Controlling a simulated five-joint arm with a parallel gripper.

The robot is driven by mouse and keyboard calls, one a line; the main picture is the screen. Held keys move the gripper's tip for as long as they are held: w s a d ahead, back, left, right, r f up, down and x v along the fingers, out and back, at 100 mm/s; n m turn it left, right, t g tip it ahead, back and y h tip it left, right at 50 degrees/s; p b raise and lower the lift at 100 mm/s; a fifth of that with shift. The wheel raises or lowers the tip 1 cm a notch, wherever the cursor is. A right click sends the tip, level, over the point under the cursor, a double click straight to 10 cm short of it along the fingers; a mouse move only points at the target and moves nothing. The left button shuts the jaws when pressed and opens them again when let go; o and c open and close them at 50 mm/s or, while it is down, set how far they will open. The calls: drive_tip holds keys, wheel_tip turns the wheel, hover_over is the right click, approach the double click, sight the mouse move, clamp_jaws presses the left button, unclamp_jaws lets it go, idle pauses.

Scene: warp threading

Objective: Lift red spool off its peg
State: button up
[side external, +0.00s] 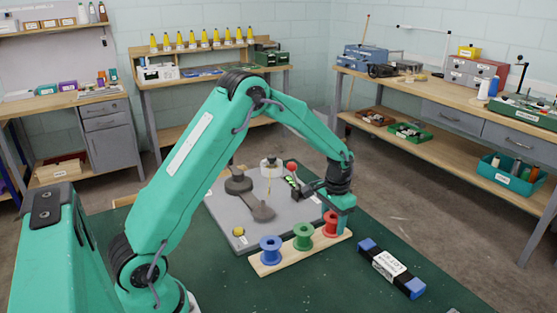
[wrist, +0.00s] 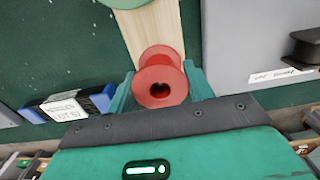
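The red spool (side external: 331,223) stands upright at the right end of a pale wooden peg rack (side external: 268,266), beside the green spool (side external: 303,238) and the blue spool (side external: 270,250). My gripper (side external: 337,217) is down at the red spool, and a green finger partly covers its right side. In the wrist view the red spool (wrist: 160,86) sits between the two green fingers of my gripper (wrist: 159,72), one on each side. They look very close to its rim; whether they press on it is not clear. Its peg is hidden; only a dark centre hole shows.
A grey board (side external: 228,220) with dark weights and a yellow knob lies behind the rack. A black and blue labelled block (side external: 391,268) lies to its right. The green mat (side external: 330,290) is free in front. Workbenches stand farther back.

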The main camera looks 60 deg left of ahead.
drive_tip(key=shift+r, duration=0.2)
drive_tip(key=shift+c, duration=0.3)
drive_tip(key=shift+r, duration=3.55)
